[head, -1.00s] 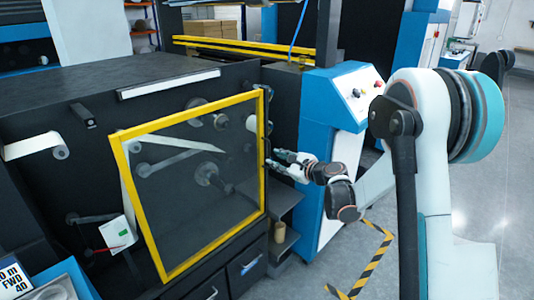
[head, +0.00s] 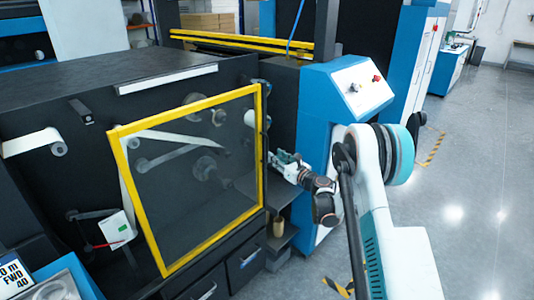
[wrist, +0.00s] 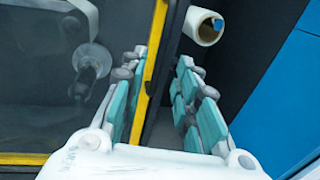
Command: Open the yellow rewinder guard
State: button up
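The yellow rewinder guard (head: 262,150) is a yellow frame around a dark see-through panel on the front of the black machine. It looks shut or nearly so; I cannot tell exactly. My gripper (head: 281,161) is at the guard's right edge in the head view. In the wrist view, the guard's yellow upright (wrist: 154,65) passes between the spread fingers of my gripper (wrist: 162,85). The fingers are open, with the upright nearer the left finger. I cannot tell whether either finger touches it. No handle shows clearly.
A blue cabinet (head: 317,120) with a button panel stands just right of my gripper. A white roll (wrist: 203,27) sits right of the guard's edge in the wrist view. Drawers (head: 245,263) lie below the guard. Open grey floor (head: 460,200) is at the right.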

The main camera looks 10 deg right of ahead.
aim_at(267, 150)
jog(key=b+x, duration=0.1)
jog(key=x, duration=0.6)
jog(key=shift+w+a, duration=0.1)
jog(key=shift+w, duration=0.1)
grip_shut()
